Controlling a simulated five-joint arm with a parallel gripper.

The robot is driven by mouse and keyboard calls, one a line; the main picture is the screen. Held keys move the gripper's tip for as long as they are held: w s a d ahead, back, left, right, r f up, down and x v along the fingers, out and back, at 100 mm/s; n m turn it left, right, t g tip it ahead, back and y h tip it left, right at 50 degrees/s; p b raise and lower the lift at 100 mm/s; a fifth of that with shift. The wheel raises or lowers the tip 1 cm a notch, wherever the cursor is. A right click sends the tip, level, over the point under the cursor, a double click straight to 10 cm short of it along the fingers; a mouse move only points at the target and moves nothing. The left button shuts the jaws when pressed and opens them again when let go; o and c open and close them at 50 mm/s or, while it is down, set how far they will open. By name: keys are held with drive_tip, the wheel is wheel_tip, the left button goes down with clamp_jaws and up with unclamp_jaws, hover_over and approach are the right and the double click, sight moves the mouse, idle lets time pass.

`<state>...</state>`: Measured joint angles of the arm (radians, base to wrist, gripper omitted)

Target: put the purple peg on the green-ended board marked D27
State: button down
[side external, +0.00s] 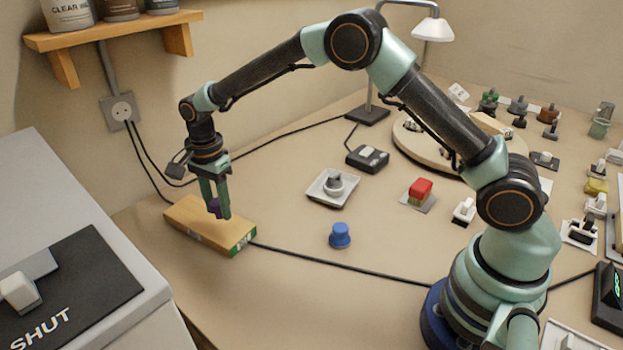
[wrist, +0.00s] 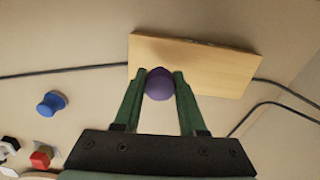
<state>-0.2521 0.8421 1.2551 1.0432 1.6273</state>
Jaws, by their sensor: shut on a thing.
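The purple peg (side external: 214,206) is between the fingers of my gripper (side external: 219,212), which is shut on it. In the wrist view the peg (wrist: 159,84) shows as a rounded purple top between the two green fingertips (wrist: 159,80). The wooden board (side external: 190,221) with a green end lies on the bench at the left, directly under the peg. It also shows in the wrist view (wrist: 215,70), beyond the fingers. The marking on its end is too small to read. I cannot tell whether the peg's bottom touches the board.
A blue knob-shaped peg (side external: 340,236) stands right of the board. A dark cable (side external: 330,263) runs along the bench by the board. A grey cabinet (side external: 80,250) stands at front left.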

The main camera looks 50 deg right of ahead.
sight(220, 217)
drive_tip(key=shift+f, duration=1.8)
drive_tip(key=shift+f, duration=0.1)
drive_tip(key=shift+c, duration=2.3)
unclamp_jaws()
